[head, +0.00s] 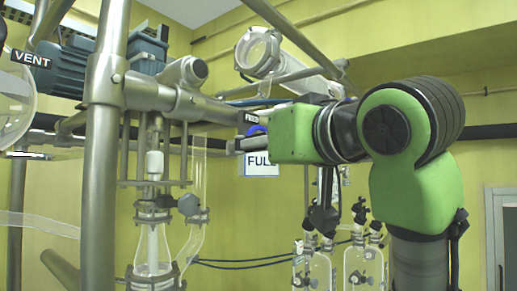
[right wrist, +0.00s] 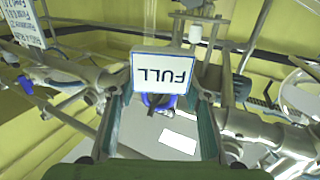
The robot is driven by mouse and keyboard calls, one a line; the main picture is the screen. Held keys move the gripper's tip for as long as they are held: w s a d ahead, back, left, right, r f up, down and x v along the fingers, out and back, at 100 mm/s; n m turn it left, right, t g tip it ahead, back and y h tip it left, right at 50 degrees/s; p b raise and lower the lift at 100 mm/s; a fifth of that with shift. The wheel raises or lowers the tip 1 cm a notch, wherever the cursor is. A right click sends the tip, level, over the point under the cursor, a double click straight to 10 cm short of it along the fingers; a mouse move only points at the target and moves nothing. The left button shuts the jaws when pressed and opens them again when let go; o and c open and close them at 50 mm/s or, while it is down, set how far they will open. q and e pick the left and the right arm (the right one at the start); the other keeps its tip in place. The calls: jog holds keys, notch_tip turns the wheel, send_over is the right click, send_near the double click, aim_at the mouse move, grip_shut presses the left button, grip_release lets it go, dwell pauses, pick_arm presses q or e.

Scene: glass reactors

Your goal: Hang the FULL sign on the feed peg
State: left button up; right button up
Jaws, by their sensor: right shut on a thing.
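The FULL sign (head: 258,163) is a white plate with dark letters. It hangs below the tip of my right gripper (head: 248,140), beside the steel frame. In the right wrist view the FULL sign (right wrist: 162,72) appears upside down between the fingers of my right gripper (right wrist: 163,108), which is shut on it. A blue part shows by the sign in both views. The FEED label (head: 251,116) is just above the gripper tip at the end of a horizontal pipe. The feed peg itself is not clear, and I cannot tell whether the sign touches it. My left gripper is out of view.
A thick vertical steel post (head: 101,160) and glass tubing (head: 197,180) stand left of the sign. A VENT label (head: 31,58) is at the upper left. Glass bottles (head: 363,265) are below my right arm. Another glass vessel (head: 258,52) is above.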

jog(key=shift+a+f+b, duration=0.1)
jog(key=shift+f+b, duration=0.4)
dwell(0.3)
dwell(0.4)
jog(key=o, duration=1.2)
jog(key=shift+c, duration=0.9)
jog(key=shift+s, duration=0.1)
